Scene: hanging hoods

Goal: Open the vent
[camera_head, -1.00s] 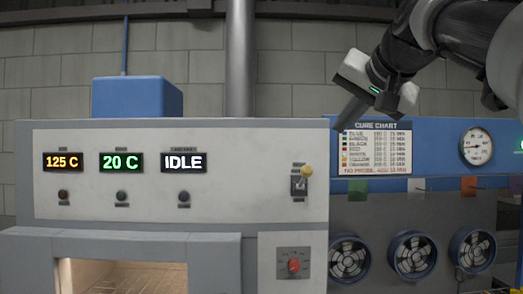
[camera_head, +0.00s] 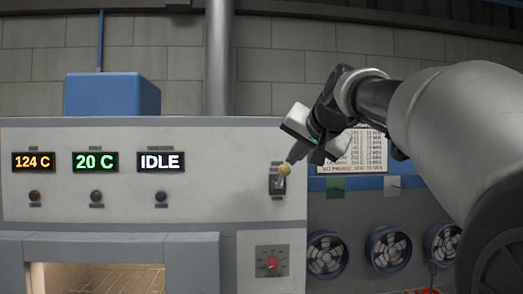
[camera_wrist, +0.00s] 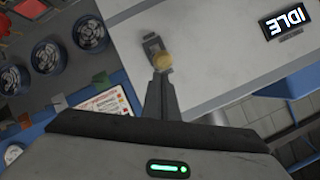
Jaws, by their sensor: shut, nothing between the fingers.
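A toggle lever with a yellow ball knob (camera_head: 284,169) sits in a dark slot plate (camera_head: 277,184) on the right side of the white oven panel. A small label, too small to read, is above it. My gripper (camera_head: 293,157) is shut and empty, its fingertips just above and right of the knob. In the wrist view the closed fingers (camera_wrist: 161,85) point at the knob (camera_wrist: 162,61), which shows right at their tips. I cannot tell whether they touch it. No part marked as a vent is readable.
A red dial (camera_head: 271,262) is below the lever. Displays read 124 C, 20 C and IDLE (camera_head: 161,162). An open oven mouth (camera_head: 95,278) is at lower left. Blue-rimmed fans (camera_head: 327,255) and a chart (camera_head: 362,153) are on the right, partly behind my arm.

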